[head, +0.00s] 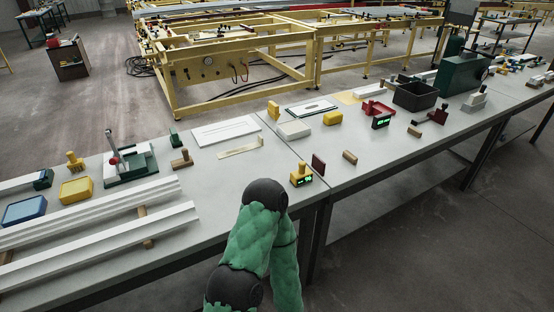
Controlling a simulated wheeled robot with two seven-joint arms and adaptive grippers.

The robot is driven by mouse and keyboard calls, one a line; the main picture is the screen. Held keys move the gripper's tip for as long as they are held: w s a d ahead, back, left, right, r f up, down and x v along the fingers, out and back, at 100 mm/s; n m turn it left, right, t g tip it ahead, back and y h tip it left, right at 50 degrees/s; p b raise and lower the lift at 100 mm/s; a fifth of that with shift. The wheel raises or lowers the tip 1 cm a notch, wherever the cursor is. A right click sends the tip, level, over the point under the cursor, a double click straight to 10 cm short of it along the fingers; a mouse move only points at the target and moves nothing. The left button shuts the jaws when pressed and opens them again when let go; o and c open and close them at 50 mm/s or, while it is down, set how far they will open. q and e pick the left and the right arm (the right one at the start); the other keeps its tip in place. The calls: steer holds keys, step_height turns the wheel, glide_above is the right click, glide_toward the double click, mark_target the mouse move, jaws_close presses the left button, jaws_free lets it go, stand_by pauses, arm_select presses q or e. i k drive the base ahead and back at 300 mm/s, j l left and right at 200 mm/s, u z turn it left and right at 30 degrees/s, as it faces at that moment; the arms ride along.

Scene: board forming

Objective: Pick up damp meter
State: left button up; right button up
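A small yellow device with a green lit display (301,176) stands upright near the front edge of the table, just beyond my green padded arm. A second, dark device with a green display (381,121) stands farther right and back. Either could be the damp meter; I cannot tell which from this view. One of my arms rises from the bottom middle, bent at a black joint in front of the yellow device and apart from it in the picture. Neither gripper is visible.
A dark red block (318,162) and a wooden block (350,157) lie right of the yellow device. A black bin (415,95) and green box (462,74) stand back right. The tabletop's right front is mostly clear.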

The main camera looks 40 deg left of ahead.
mark_target(304, 175)
steer(key=i+l+u, duration=0.2)
steer(key=u, duration=0.25)
steer(key=i+l+u, duration=0.3)
steer(key=u, duration=0.15)
steer(key=i+l+u, duration=0.15)
steer(key=l+u, duration=0.3)
steer(key=i+l+u, duration=0.15)
steer(key=u, duration=0.3)
steer(key=l+u, duration=0.45)
steer(key=l, duration=0.1)
